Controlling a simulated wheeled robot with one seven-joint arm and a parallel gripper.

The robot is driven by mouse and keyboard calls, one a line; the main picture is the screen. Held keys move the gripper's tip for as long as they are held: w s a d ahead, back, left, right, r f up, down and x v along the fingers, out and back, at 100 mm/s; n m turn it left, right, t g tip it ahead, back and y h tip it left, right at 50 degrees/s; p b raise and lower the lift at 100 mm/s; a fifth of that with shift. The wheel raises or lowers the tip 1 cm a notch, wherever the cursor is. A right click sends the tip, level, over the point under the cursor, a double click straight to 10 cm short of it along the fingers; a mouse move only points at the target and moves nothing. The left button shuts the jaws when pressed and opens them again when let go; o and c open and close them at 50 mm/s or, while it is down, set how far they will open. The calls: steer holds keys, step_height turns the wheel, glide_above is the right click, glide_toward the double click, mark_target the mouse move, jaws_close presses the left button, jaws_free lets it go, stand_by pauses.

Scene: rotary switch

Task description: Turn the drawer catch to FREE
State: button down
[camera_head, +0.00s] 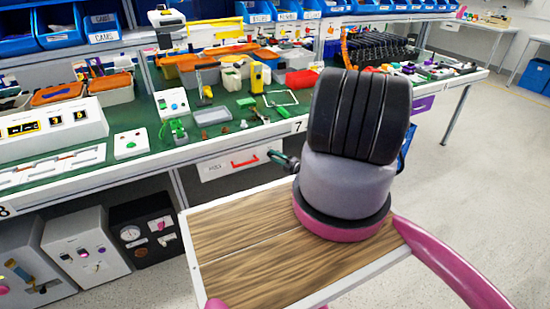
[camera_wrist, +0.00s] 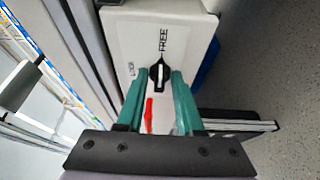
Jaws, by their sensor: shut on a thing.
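The drawer catch (camera_wrist: 159,73) is a black knob with a white line on its face, on a white drawer front (camera_wrist: 120,35). Its pointed end faces up in the wrist view, toward the word FREE. The other label, at the left, looks like LOCK. My gripper (camera_wrist: 160,78) has teal fingers on both sides of the knob and is shut on it. In the head view my gripper (camera_head: 279,156) is at the right end of the drawer front (camera_head: 215,170), and the catch is hidden there.
A red drawer handle (camera_head: 245,160) is left of my gripper. The green workbench (camera_head: 235,130) above is crowded with tools and bins. Grey boxes (camera_head: 85,245) stand on the floor at the left. The floor at the right (camera_head: 470,200) is clear.

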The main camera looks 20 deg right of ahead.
steer(key=shift+d, duration=0.1)
steer(key=c, duration=0.8)
jaws_free()
steer(key=shift+c, duration=0.2)
steer(key=v, duration=1)
steer(key=shift+s, duration=0.35)
steer(key=shift+d, duration=0.15)
